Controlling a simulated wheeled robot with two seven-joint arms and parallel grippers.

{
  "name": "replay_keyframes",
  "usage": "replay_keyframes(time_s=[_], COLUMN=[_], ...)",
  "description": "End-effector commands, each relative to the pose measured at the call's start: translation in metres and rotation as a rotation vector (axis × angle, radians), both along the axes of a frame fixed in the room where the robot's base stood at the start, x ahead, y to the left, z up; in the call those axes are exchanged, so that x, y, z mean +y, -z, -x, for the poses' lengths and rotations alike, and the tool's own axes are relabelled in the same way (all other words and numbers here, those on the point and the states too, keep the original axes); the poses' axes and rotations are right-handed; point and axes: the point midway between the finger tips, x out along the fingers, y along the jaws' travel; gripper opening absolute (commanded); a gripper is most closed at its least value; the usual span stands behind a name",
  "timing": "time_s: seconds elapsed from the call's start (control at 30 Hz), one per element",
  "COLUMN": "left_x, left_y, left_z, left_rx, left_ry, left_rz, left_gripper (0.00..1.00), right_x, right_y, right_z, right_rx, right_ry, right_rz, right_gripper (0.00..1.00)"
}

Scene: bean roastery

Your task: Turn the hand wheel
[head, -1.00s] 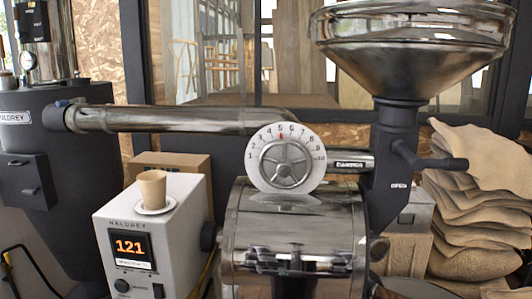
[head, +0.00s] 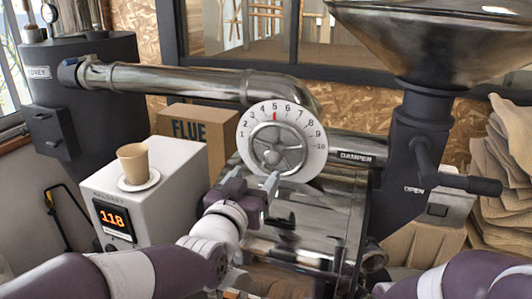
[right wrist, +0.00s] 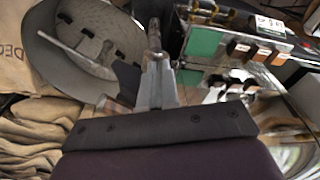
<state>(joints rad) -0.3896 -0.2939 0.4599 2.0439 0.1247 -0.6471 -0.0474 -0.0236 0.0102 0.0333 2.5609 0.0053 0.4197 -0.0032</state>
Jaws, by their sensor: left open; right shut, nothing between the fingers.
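The hand wheel (head: 276,149) is a grey spoked wheel in the middle of a white dial (head: 313,158) numbered around its edge. A red mark shows just below the 5. In the head view, my left gripper (head: 257,178) is open at the wheel's lower left. One finger points up close to the wheel's lower rim; I cannot tell whether it touches. My right gripper (right wrist: 155,72) shows in the right wrist view, its fingers together and empty. In the head view only my right forearm shows, at the lower right.
A pipe (head: 180,80) runs behind the dial. A dark hopper neck with a lever (head: 465,184) stands right. A control box (head: 176,205) with a paper cup (head: 133,162) stands left, near a cardboard box (head: 215,130). Sacks (head: 505,170) are stacked at far right.

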Motion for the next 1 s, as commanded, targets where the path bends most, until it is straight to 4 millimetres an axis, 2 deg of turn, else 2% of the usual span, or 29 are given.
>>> replay_keyframes(time_s=[0.03,0.1,0.3,0.5,0.77,0.8,0.87,0.9,1.0], left_x=[-0.004,-0.010,-0.022,-0.027,-0.027,-0.027,-0.027,-0.028,-0.027], left_y=[-0.004,-0.006,-0.004,-0.001,0.000,0.000,0.000,0.000,0.000], left_z=[-0.014,-0.032,-0.069,-0.084,-0.086,-0.086,-0.085,-0.085,-0.085], left_rx=[0.004,0.006,0.005,0.005,0.004,0.004,0.004,0.004,0.004], left_ry=[-0.001,-0.001,-0.001,-0.001,-0.001,-0.001,-0.001,-0.001,-0.001], left_rz=[-0.003,-0.003,-0.002,-0.002,-0.001,-0.001,-0.001,-0.001,-0.001], left_gripper=[0.69,0.69,0.69,0.69,0.69,0.62,0.43,0.30,0.00], right_x=[0.000,0.000,0.000,0.000,0.000,0.000,0.000,0.000,0.000], right_y=[-0.012,-0.021,-0.037,-0.042,-0.041,-0.041,-0.041,-0.041,-0.041], right_z=[0.000,0.000,0.000,0.000,0.000,0.000,0.000,0.000,0.000], right_rx=[0.000,-0.001,-0.001,-0.001,0.000,-0.001,-0.001,-0.001,-0.001], right_ry=[0.000,0.000,0.000,0.000,0.000,0.000,0.000,0.000,0.000], right_rz=[0.000,0.000,0.000,0.000,0.000,0.000,0.000,0.000,0.000], right_gripper=[0.00,0.00,0.00,0.00,0.00,0.00,0.00,0.00,0.00])
